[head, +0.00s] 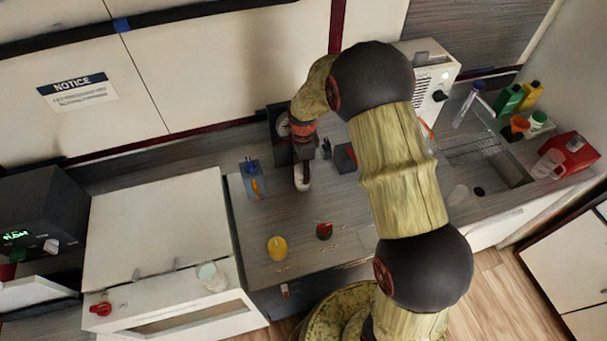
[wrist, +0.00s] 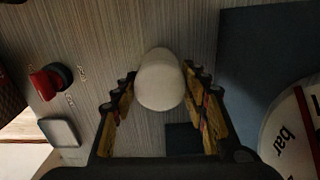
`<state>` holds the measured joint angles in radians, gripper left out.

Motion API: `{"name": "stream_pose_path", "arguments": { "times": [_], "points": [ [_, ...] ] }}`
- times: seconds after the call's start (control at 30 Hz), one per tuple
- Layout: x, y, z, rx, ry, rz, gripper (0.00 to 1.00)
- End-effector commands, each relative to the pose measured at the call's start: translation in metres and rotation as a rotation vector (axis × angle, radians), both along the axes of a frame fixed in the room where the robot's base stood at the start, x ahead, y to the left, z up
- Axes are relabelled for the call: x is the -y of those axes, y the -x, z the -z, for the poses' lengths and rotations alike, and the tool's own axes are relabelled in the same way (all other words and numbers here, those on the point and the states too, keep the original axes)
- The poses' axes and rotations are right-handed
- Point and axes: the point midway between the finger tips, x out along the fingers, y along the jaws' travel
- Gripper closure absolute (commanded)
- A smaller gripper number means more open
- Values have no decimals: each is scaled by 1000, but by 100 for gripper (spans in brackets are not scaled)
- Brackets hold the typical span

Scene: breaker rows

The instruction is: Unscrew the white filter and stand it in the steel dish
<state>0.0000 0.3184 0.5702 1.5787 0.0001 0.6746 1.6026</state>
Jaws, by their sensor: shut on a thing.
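The white filter (head: 302,183) hangs upright below my gripper (head: 302,158), beside the dark wall-mounted unit (head: 279,150). In the wrist view the filter (wrist: 160,80) is a pale rounded cylinder seen end-on. My gripper (wrist: 160,92) is shut on it, with a stepped finger on each side. Its upper end is hidden, so I cannot tell whether it is still threaded in. I cannot make out the steel dish for certain in either view.
A round gauge (wrist: 290,125) marked "bar" is close at the right of the wrist view. A red-topped dark knob (head: 324,231) and a yellow round thing (head: 277,248) are on the counter. A blue holder (head: 253,180) stands left of the filter.

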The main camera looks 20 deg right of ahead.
Motion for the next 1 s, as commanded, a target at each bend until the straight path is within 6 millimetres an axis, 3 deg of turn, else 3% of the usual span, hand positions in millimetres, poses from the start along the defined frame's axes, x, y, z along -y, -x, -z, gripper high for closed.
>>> {"name": "stream_pose_path", "arguments": {
  "times": [1.0],
  "points": [
    [0, 0, 0, 0, 0, -1263, 78]
  ]
}}
